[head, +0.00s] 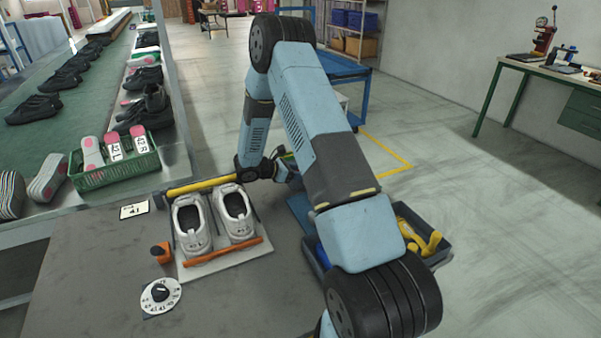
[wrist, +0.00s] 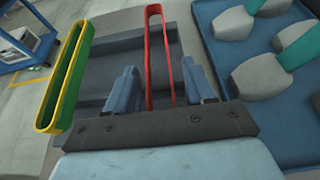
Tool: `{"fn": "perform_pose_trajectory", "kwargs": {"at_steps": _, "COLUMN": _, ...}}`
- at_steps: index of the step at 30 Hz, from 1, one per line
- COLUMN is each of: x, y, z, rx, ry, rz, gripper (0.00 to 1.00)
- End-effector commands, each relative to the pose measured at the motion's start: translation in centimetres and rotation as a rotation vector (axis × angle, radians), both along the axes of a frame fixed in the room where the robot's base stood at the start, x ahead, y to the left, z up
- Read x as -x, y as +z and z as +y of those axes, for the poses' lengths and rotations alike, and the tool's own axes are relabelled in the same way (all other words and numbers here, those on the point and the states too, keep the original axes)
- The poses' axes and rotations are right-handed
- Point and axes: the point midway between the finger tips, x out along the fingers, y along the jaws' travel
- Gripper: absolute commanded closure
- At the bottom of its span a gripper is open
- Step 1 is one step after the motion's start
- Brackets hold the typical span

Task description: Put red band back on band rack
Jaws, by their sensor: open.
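The red band (wrist: 150,45) is a long narrow upright loop in the wrist view. It lies between the two fingers of my gripper (wrist: 161,85), with a gap visible on each side. My gripper is open, and its fingers stand apart from the band. A blue-grey base (wrist: 107,72), perhaps the band rack, lies behind and beneath the fingers. I cannot tell what supports the red band. In the head view my arm hides most of this area.
A blue tray (wrist: 208,62) with grey pieces and teal parts is at the right of the wrist view. In the head view, a pair of grey shoes (head: 213,215) sits on a board left of my arm. A dark bin (head: 436,258) holds yellow items on the right.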

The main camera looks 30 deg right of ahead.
Motion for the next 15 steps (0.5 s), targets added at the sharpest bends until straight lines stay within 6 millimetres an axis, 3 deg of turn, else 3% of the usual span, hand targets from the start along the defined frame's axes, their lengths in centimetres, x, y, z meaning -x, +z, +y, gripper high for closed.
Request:
{"fn": "perform_pose_trajectory", "kwargs": {"at_steps": 8, "x": -0.1, "y": 0.1, "z": 0.1, "rx": -0.003, "ry": 0.003, "rz": -0.001, "gripper": 0.41}}
{"fn": "perform_pose_trajectory", "kwargs": {"at_steps": 12, "x": -0.1, "y": 1.1, "z": 0.0, "rx": -0.002, "ry": 0.001, "rz": -0.001, "gripper": 0.41}}
{"fn": "perform_pose_trajectory", "kwargs": {"at_steps": 15, "x": -0.1, "y": 1.6, "z": 1.1, "rx": -0.001, "ry": 0.005, "rz": -0.001, "gripper": 0.41}}
